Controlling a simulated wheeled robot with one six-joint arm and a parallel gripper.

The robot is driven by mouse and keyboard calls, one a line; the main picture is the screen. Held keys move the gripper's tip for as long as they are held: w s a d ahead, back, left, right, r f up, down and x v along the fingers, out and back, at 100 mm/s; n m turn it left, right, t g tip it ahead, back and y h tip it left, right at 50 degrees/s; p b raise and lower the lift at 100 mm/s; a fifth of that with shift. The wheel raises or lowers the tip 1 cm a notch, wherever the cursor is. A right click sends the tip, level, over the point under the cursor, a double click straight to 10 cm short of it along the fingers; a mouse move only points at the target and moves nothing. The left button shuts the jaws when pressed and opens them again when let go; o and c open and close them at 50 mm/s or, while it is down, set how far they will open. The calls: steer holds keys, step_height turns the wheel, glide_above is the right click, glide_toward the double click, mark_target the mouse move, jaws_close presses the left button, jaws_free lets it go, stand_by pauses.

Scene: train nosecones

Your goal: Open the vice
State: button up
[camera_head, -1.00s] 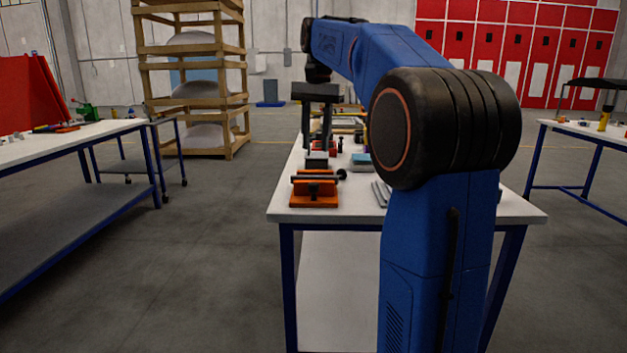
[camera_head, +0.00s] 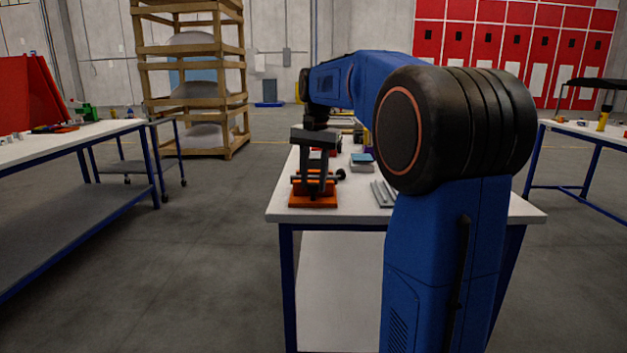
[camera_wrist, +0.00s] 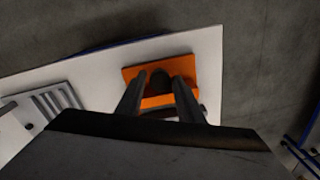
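The orange vice (camera_head: 314,200) stands near the front left corner of the white-topped table (camera_head: 350,212), with a dark bar and a round dark knob at its right side. It also shows in the wrist view (camera_wrist: 134,74), partly hidden by my fingers. My gripper (camera_head: 315,188) is pointed down over the vice, its fingers in front of the vice body in the head view. In the wrist view the two fingers (camera_wrist: 158,82) are apart, with a dark rounded part of the vice between their tips. Whether the fingers touch the vice, I cannot tell.
Grey ribbed metal pieces (camera_head: 382,194) lie right of the vice, also in the wrist view (camera_wrist: 52,101). A blue-topped box (camera_head: 362,161) stands farther back. My arm hides much of the table's right side. The floor left of the table is clear.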

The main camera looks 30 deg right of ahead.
steer(key=c, duration=0.8)
steer(key=shift+n, duration=2.8)
steer(key=o, duration=0.8)
